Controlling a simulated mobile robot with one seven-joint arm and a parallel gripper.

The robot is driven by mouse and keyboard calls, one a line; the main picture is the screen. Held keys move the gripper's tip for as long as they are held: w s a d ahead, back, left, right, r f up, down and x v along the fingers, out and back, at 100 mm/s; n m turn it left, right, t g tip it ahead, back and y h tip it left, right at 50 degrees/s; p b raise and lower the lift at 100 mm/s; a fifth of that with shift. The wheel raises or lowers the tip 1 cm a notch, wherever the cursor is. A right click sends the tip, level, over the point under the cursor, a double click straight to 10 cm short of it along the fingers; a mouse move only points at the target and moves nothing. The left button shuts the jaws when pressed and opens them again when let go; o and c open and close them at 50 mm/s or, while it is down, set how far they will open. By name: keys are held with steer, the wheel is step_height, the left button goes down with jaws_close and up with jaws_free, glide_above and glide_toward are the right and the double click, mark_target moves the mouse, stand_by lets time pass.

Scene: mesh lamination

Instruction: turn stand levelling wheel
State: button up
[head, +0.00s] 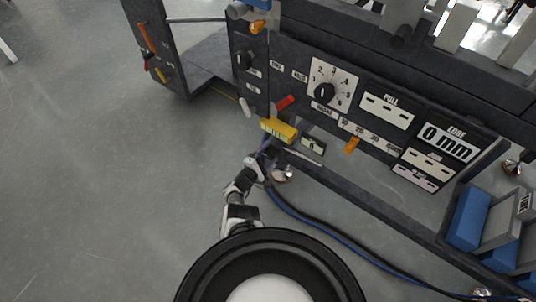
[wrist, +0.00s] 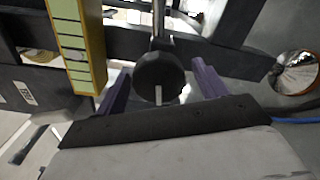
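The levelling wheel (wrist: 160,80) is a round black knob with a white mark, on the end of a metal rod in the wrist view. My gripper (wrist: 160,82) has its two purple fingers apart, one on each side of the wheel. A small gap shows beside each finger, so it is open and not clamped on the wheel. In the head view my gripper (head: 266,152) is low at the stand's front, beneath the yellow scale block. The wheel cannot be made out there.
The yellow scale block (wrist: 76,42) hangs close by my left finger. A shiny round foot (wrist: 296,72) is at the right, and it also shows in the head view (head: 282,174). Dark cables (head: 310,220) run along the floor. Open floor (head: 110,170) lies to the left.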

steer(key=shift+s+a+r, duration=0.1)
steer(key=shift+s+a, duration=0.15)
steer(key=p+v, duration=0.4)
steer(key=v, duration=0.9)
